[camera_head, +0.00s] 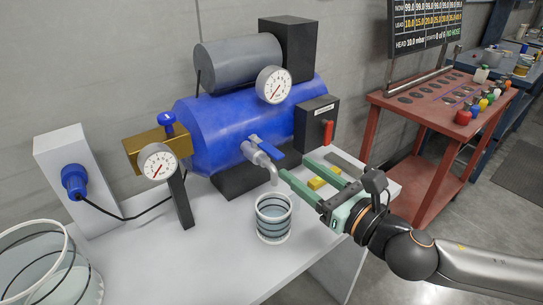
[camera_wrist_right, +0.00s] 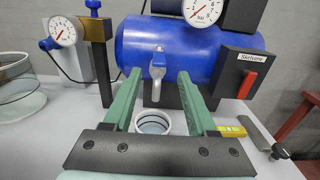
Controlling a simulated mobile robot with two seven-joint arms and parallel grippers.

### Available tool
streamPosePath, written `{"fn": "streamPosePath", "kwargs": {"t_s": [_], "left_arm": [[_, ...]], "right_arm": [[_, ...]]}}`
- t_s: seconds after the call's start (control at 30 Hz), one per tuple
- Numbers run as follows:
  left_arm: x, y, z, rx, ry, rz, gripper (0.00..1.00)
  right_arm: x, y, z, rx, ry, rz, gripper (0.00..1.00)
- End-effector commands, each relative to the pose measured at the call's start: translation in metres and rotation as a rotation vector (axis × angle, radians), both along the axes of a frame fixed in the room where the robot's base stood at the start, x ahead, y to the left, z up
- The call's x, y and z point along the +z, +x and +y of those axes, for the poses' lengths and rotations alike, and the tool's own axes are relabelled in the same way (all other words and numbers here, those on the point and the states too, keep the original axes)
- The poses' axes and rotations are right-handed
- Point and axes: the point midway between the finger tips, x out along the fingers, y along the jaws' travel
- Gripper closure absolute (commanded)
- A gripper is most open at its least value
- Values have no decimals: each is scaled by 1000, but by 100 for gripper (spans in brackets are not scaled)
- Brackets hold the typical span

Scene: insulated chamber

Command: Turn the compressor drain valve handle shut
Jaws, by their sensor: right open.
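The drain valve (camera_head: 257,158) is a grey pipe with a down-turned spout on the front of the blue compressor tank (camera_head: 235,115). Its blue lever handle (camera_head: 271,150) sits on top and points out to the right of the pipe. My right gripper (camera_head: 295,168) is open and empty, its green fingers pointing at the valve from the right, apart from the handle. My left gripper is not in view.
A clear container (camera_head: 273,222) stands under the spout. A yellow block (camera_head: 323,178) lies on the white table (camera_head: 190,255) near the fingers. A switch box with a red handle (camera_head: 327,131) is right of the tank. A gauge on a post (camera_head: 158,163) stands left.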

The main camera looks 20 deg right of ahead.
Motion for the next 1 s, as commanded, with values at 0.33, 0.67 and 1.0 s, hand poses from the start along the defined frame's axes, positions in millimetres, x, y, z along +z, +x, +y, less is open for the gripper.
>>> {"fn": "streamPosePath", "kwargs": {"t_s": [0.33, 0.67, 1.0], "left_arm": [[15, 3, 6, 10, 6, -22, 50], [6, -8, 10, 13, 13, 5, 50], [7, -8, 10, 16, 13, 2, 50]], "right_arm": [[5, 55, 21, 1, 5, -2, 43], [3, 84, 31, 2, 1, -1, 43], [2, 85, 32, 3, 1, -1, 47]]}}
